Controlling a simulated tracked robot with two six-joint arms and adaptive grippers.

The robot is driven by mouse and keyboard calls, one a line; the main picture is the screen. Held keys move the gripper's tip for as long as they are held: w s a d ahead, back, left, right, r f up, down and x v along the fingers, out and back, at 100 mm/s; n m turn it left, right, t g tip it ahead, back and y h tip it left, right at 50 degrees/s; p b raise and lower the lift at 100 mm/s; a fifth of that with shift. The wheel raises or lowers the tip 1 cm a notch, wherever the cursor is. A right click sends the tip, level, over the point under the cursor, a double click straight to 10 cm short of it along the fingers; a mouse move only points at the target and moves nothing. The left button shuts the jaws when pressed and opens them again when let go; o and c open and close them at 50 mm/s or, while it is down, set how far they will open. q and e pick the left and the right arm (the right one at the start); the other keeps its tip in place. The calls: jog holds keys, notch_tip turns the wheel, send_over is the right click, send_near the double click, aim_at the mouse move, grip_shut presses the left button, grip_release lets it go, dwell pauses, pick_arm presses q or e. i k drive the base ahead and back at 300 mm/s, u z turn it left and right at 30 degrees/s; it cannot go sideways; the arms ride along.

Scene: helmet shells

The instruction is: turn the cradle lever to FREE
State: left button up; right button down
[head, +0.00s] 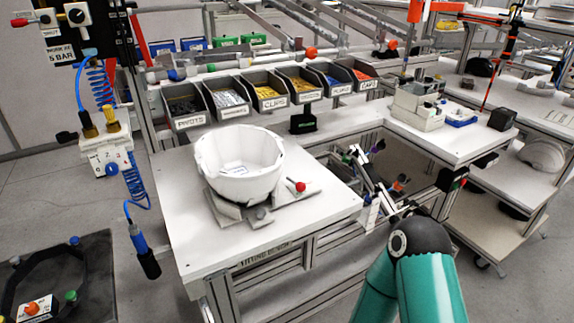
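A white helmet shell (240,172) sits like an open bowl, opening upward, on a grey cradle (228,210) on the white bench. A short lever with a red ball knob (300,186) lies at the right side of the cradle, on a grey plate (292,198). The lever's markings are too small to read, so I cannot tell its setting. My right arm shows only as teal links and a dark joint at the lower right, apart from the cradle. I see neither my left gripper nor my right gripper.
Labelled bins (268,92) with small parts line the back of the bench (190,247). A hanging blue coiled hose (136,185) is at the left. The bench top is bare right of the lever and at the front.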

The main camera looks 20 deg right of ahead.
aim_at(300, 187)
jog(key=z, duration=1.75)
jog(key=i, duration=0.1)
jog(key=u, duration=2.95)
jog(key=k, duration=1.4)
jog(key=z, duration=0.95)
jog(key=i, duration=1)
jog(key=u, duration=0.05)
